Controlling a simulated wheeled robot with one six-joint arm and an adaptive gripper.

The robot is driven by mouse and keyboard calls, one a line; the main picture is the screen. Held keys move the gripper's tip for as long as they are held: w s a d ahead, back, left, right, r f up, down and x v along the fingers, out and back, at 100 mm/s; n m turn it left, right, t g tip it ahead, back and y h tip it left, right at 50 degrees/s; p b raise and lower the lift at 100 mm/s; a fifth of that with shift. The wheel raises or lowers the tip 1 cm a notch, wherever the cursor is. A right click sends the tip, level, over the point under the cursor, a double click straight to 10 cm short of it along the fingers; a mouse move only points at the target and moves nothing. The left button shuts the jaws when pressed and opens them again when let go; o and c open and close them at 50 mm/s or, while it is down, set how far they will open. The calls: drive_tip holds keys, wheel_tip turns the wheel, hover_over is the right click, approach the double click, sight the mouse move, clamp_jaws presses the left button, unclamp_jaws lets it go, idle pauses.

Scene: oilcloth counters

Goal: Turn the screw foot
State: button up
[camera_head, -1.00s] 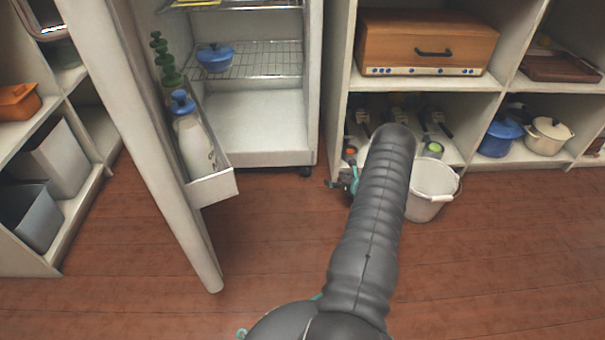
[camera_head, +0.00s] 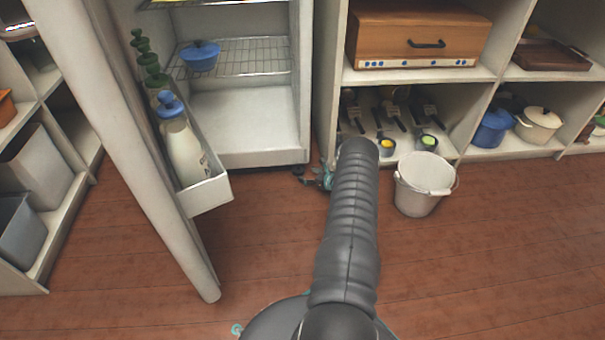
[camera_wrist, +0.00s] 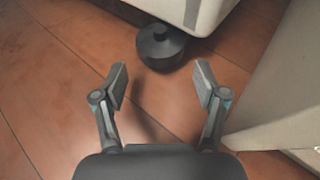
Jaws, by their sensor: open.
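The screw foot (camera_wrist: 160,48) is a dark round knob under the bottom corner of the white fridge (camera_wrist: 182,10). It shows in the wrist view, just above the floor. My gripper (camera_wrist: 161,82) is open and empty, its two fingers spread short of the foot with a gap of floor between. In the head view my gripper (camera_head: 318,178) is low by the fridge's right front corner, largely hidden behind my arm. The foot is hard to tell apart from the gripper there.
The fridge door (camera_head: 130,150) stands open at the left, with a bottle (camera_head: 182,145) in its shelf. A white cabinet side (camera_wrist: 285,95) is close on the right of my gripper. A white bucket (camera_head: 422,190) stands right of my arm. The wooden floor in front is clear.

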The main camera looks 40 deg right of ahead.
sight(300, 172)
drive_tip(key=shift+b+x, duration=0.3)
drive_tip(key=shift+x, duration=1.8)
drive_tip(key=shift+w+r, duration=0.1)
drive_tip(key=shift+r, duration=0.1)
drive_tip(key=c, duration=0.9)
drive_tip(key=shift+o, duration=0.2)
drive_tip(key=shift+a+m, duration=0.1)
drive_tip(key=shift+m, duration=0.2)
drive_tip(key=shift+a+m+h+p, duration=0.2)
drive_tip(key=shift+m+h+p, duration=0.65)
drive_tip(key=shift+m+h, duration=0.55)
drive_tip(key=shift+a+r+h+p, duration=0.1)
drive_tip(key=shift+r+h+p, duration=0.05)
drive_tip(key=shift+h+p, duration=0.6)
drive_tip(key=shift+m+h, duration=0.25)
drive_tip(key=shift+m, duration=0.15)
